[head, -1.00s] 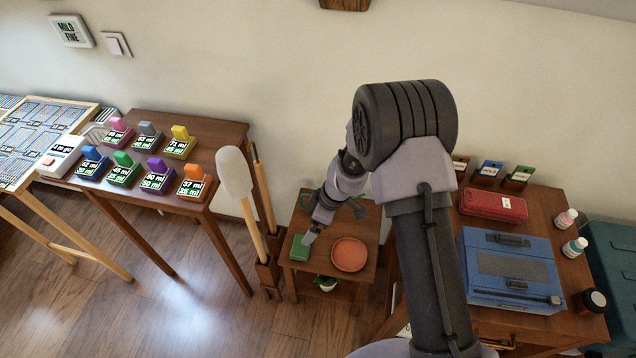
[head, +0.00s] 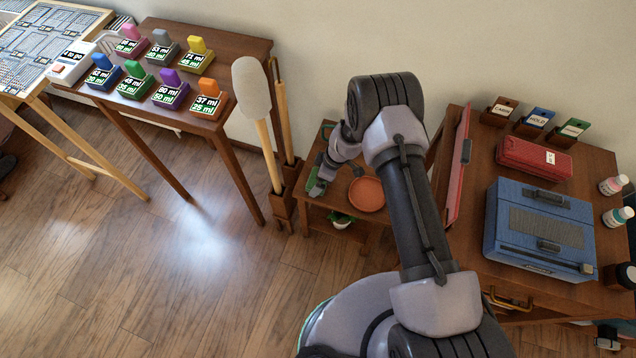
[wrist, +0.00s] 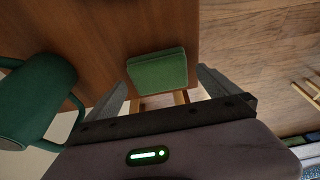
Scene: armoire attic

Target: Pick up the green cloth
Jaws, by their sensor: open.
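The green cloth (wrist: 158,70) is a small folded pad lying near the edge of a small wooden side table (wrist: 100,25). In the wrist view it shows between the two spread fingers of my gripper (wrist: 160,90), which is open and empty. In the head view, the cloth (head: 312,178) is partly hidden by my gripper (head: 318,189), which is pointed down at it. I cannot tell whether the fingers touch it.
A terracotta saucer (head: 367,194) sits right of the cloth on the table. A green mug-like vessel (wrist: 35,100) is at left in the wrist view. Long-handled tools (head: 257,110) stand in a wooden holder close left. A red panel (head: 460,165) and blue box (head: 540,229) are to the right.

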